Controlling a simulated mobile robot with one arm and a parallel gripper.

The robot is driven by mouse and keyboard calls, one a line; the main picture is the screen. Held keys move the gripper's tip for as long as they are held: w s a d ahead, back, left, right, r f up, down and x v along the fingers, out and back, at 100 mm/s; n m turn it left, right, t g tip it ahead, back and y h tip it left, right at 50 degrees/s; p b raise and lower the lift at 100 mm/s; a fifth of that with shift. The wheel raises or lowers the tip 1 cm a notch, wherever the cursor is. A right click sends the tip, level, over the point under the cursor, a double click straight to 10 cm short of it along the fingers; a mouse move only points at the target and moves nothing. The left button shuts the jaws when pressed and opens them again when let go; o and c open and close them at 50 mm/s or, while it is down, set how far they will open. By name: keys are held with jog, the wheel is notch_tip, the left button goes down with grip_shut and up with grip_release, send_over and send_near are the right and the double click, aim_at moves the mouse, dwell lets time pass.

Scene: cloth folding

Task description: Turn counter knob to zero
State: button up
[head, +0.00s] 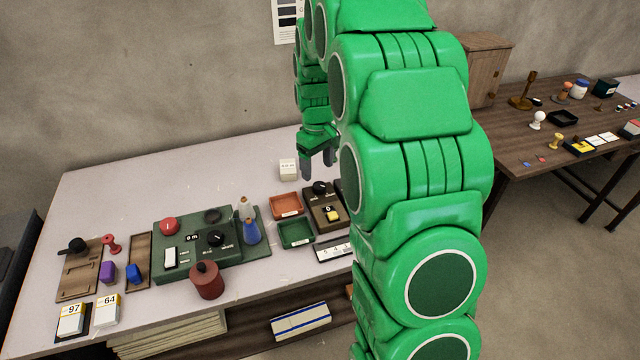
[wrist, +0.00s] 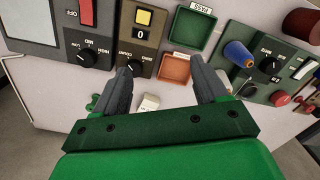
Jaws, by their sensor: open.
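The counter box (head: 322,205) is a brown box on the light table in the head view, with a black knob (head: 320,188) and a yellow button (head: 333,215). In the wrist view, the counter box (wrist: 153,38) shows a display (wrist: 141,32) reading 0 beside the yellow button. Its black knob (wrist: 137,68) is close to the left fingertip, partly covered. My gripper (wrist: 158,72) is open and empty, its two dark fingers apart. In the head view my gripper (head: 318,165) is behind the counter box. Whether a finger touches the knob cannot be told.
An orange tray (wrist: 173,69) and a green tray (wrist: 192,30) lie next to the counter box. A grey box with a red switch (wrist: 86,12) stands on its other side. A white block (head: 288,169) lies near my fingers. A green panel (head: 185,245) stands farther left.

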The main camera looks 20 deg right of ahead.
jog(key=n, duration=0.2)
send_over(320, 185)
notch_tip(320, 185, down, 9)
jog(key=shift+f, duration=3.9)
jog(key=shift+m, duration=0.3)
jog(key=c, duration=1.1)
